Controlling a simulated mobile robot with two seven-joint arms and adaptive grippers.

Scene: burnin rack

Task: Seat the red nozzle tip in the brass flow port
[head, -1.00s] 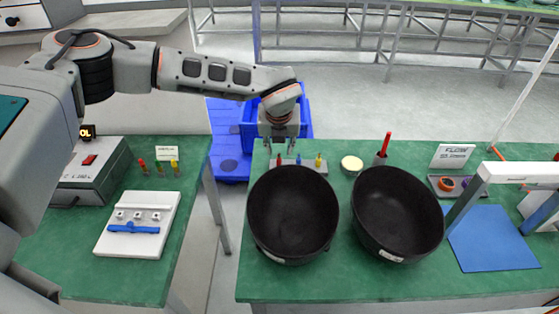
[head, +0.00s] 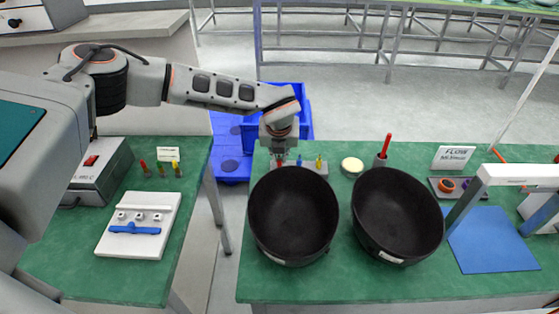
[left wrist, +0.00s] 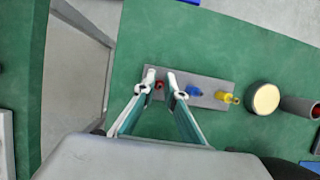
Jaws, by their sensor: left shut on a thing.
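The red nozzle tip (left wrist: 159,86) stands in a grey rack (left wrist: 212,97), in a row with a blue tip (left wrist: 193,91) and a yellow tip (left wrist: 228,97). My left gripper (left wrist: 161,77) points down at the rack, its two fingers shut on the red tip from either side. In the head view my left gripper (head: 279,161) is behind the left black bowl, and the red tip is mostly hidden by the fingers. A copper-coloured ring (head: 446,185), which looks like the flow port, sits on a small plate by the FLOW sign (head: 453,157). My right gripper is not in view.
Two big black bowls (head: 293,215) (head: 397,214) stand in front of the rack. A cream round pad (head: 352,166) and a red-handled tool in a cup (head: 382,155) are right of it.

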